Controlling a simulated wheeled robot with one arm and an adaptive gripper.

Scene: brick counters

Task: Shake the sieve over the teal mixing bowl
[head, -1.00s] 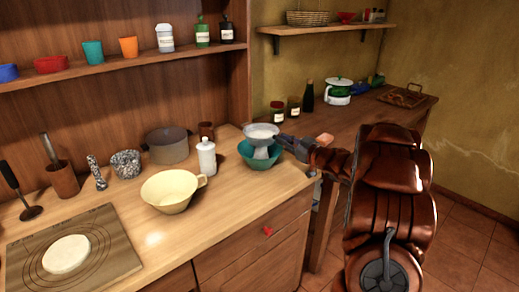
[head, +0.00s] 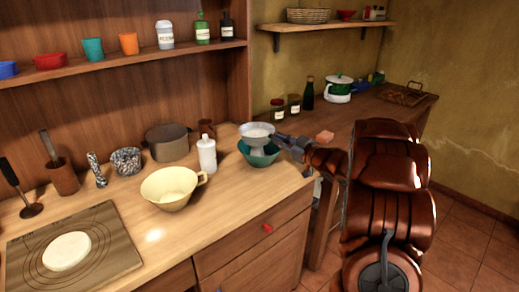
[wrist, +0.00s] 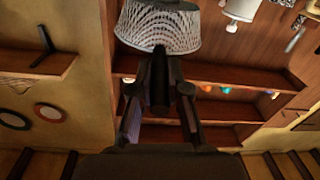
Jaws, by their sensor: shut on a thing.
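The sieve (head: 257,130), a pale round pan, is over the teal mixing bowl (head: 270,160) near the right end of the counter in the head view. A pale, narrowing shape shows between sieve and bowl; I cannot tell whether it is part of the sieve or falling powder. My gripper (head: 283,140) reaches in from the right and is shut on the sieve. In the wrist view the sieve's pale, patterned side (wrist: 160,28) shows beyond my gripper's fingers (wrist: 160,78). The bowl's inside is mostly hidden.
A white bottle (head: 207,155) and a cream bowl (head: 168,200) stand left of the teal bowl. A grey pot (head: 168,146) is behind them. A board with pale dough (head: 67,251) lies at front left. The counter's right edge (head: 300,190) is close by.

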